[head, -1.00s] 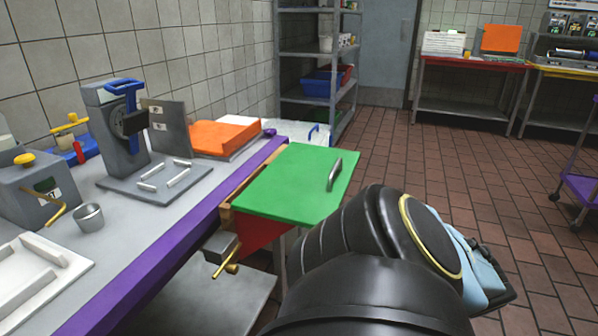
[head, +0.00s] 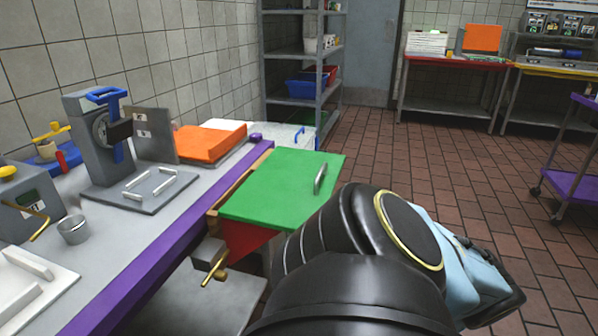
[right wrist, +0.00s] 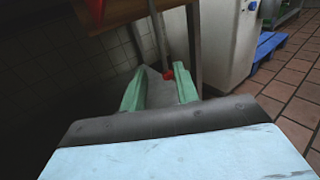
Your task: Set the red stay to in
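A small red piece (right wrist: 168,75) shows in the right wrist view at the lower end of a thin grey rod, below a wooden underside; it may be the red stay, but I cannot tell its setting. My right gripper (right wrist: 161,72) is open, with its green fingers spread and the red piece appearing between and beyond their tips. I cannot tell whether it touches them. In the head view a green lid (head: 285,190) with a grey handle lies on a box with a red front (head: 250,238). My right arm hides part of this box. My left gripper is in neither view.
A counter with a purple edge (head: 170,235) runs along the left, bearing a grey press (head: 95,140) and a metal cup (head: 73,230). A brass handle (head: 214,275) juts out below the box's left side. Open tiled floor (head: 440,165) lies right.

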